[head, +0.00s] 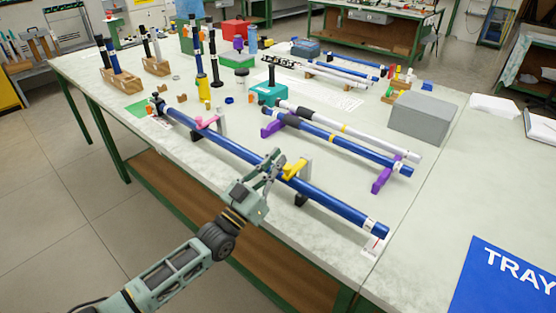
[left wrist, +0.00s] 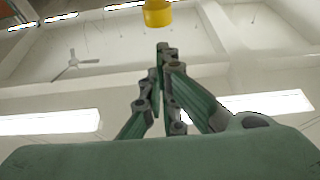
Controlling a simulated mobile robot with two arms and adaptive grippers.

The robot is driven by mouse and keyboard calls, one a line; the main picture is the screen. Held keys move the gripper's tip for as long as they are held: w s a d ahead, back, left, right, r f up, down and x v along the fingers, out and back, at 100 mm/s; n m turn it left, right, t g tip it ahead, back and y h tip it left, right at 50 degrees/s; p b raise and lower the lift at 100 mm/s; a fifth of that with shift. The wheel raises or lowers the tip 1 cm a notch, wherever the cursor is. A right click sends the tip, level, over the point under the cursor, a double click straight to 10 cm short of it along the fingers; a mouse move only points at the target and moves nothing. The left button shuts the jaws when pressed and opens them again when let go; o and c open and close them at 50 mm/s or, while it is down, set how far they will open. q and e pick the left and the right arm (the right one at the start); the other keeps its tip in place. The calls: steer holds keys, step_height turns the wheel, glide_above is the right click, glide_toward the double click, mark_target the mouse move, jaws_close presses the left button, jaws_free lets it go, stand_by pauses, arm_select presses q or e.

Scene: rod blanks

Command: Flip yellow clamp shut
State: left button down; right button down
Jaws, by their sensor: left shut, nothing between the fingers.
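The yellow clamp (head: 295,168) sits over the long blue rod (head: 335,208) near the table's front edge, on a dark support with a grey upright. Its yellow end also shows at the top of the left wrist view (left wrist: 158,13), beyond my fingertips. My left gripper (head: 276,160) is shut and empty, just left of the yellow clamp; whether it touches the clamp or rod I cannot tell. In the left wrist view the shut fingers (left wrist: 163,50) point up toward the yellow part. A pink clamp (head: 207,122) sits farther left on the same rod. My right gripper is out of view.
Behind the rod, a blue rod (head: 345,140) and a white rod (head: 390,147) rest on purple supports (head: 382,180). A grey box (head: 422,118) stands at the right. A blue tray mat (head: 500,285) lies at the lower right. The front right tabletop is mostly clear.

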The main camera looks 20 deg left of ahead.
arm_select(q)
steer(key=s+r+b+v, duration=0.1)
steer(key=r+b+v, duration=0.1)
steer(key=v, duration=0.8)
steer(key=s+d+f+g+y, duration=0.25)
steer(key=d+f+g, duration=0.2)
steer(key=f, duration=0.25)
steer(key=s+d+f+g+y, duration=0.1)
steer(key=s+d+f+g, duration=0.35)
steer(key=f, duration=0.25)
steer(key=s+a+f+n+g+y, duration=0.1)
steer(key=s+a+f+g, duration=0.15)
steer(key=s, duration=0.45)
steer(key=s+a+f+g+y, duration=0.1)
steer(key=s+f+g+y, duration=0.15)
steer(key=s, duration=0.35)
steer(key=s+a+f+n+g+y, duration=0.1)
steer(key=s+f+g, duration=0.1)
steer(key=s+g, duration=0.35)
steer(key=s+f, duration=0.3)
steer(key=f, duration=2.3)
steer(key=s+a+f+p, duration=0.1)
steer(key=s+a+f, duration=0.2)
steer(key=s+f, duration=1.1)
steer(key=s, duration=0.3)
steer(key=shift+f+g, duration=0.35)
steer(key=shift+f, duration=0.05)
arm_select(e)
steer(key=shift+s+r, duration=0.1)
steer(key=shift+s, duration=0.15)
